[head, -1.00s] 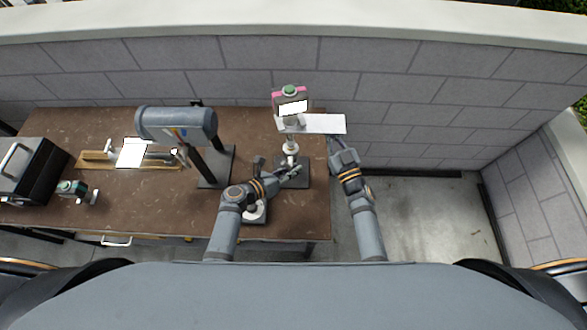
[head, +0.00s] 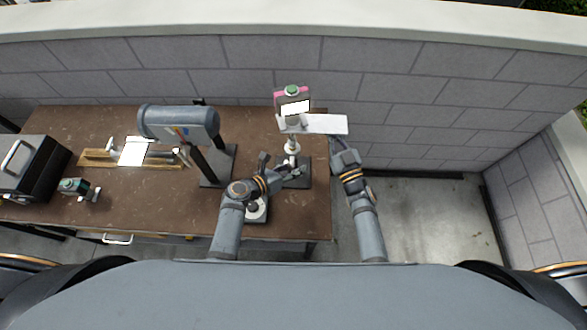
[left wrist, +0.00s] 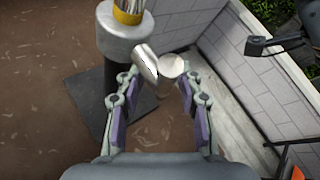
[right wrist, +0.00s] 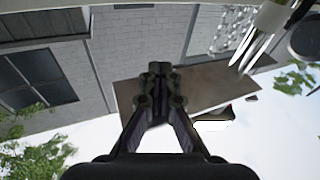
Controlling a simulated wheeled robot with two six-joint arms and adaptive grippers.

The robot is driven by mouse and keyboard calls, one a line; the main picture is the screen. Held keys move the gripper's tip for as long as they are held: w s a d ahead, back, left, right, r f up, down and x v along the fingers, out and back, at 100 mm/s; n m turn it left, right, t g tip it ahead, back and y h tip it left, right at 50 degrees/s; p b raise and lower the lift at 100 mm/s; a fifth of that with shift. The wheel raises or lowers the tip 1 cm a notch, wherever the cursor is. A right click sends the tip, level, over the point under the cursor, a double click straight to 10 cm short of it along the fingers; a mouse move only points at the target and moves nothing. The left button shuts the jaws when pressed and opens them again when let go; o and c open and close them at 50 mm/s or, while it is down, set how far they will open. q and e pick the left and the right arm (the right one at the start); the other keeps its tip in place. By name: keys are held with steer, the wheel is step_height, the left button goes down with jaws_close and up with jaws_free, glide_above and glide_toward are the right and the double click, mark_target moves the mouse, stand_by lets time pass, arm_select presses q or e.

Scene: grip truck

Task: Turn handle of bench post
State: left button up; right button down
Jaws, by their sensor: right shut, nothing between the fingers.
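The bench post (head: 292,149) stands upright near the right end of the table on a dark base plate. A pink-framed device with a white screen sits on top of it. In the left wrist view the post's grey collar (left wrist: 125,40) carries a metal handle (left wrist: 145,62) with a round pale end (left wrist: 172,67). My left gripper (head: 288,170) is beside the post. In its wrist view the fingers (left wrist: 163,83) are spread apart, with the handle's end between their tips. My right gripper (right wrist: 158,68) is shut and empty, to the right of the post in the head view.
A grey cylindrical machine (head: 178,124) on a dark stand is left of the post. A small device with a round base (head: 256,213) sits below my left forearm. A white sheet (head: 326,124) is behind the post. The table's right edge is close by.

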arm_select(q)
steer(key=shift+s+f, duration=0.1)
steer(key=shift+s+a, duration=0.15)
steer(key=v, duration=1.1)
steer(key=shift+a, duration=0.2)
steer(key=shift+s, duration=0.15)
steer(key=shift+c, duration=0.3)
steer(key=shift+d+r, duration=0.1)
steer(key=shift+r, duration=0.15)
steer(key=shift+c, duration=1.1)
steer(key=w+r+m+g, duration=0.1)
steer(key=m, duration=0.1)
steer(key=w+d+r+m+g, duration=0.1)
steer(key=m, duration=0.1)
steer(key=w+r+m+g, duration=0.1)
steer(key=m, duration=0.1)
steer(key=shift+w+d+r+g+h, duration=0.25)
steer(key=shift+w+d+g+h, duration=0.05)
steer(key=shift+g+h, duration=0.1)
jaws_close()
steer(key=w+a+r+m+g+y, duration=0.3)
steer(key=a+r+m+g, duration=0.1)
steer(key=m, duration=0.1)
steer(key=x, duration=0.9)
steer(key=shift+s+f+y, duration=0.3)
steer(key=shift+s, duration=0.05)
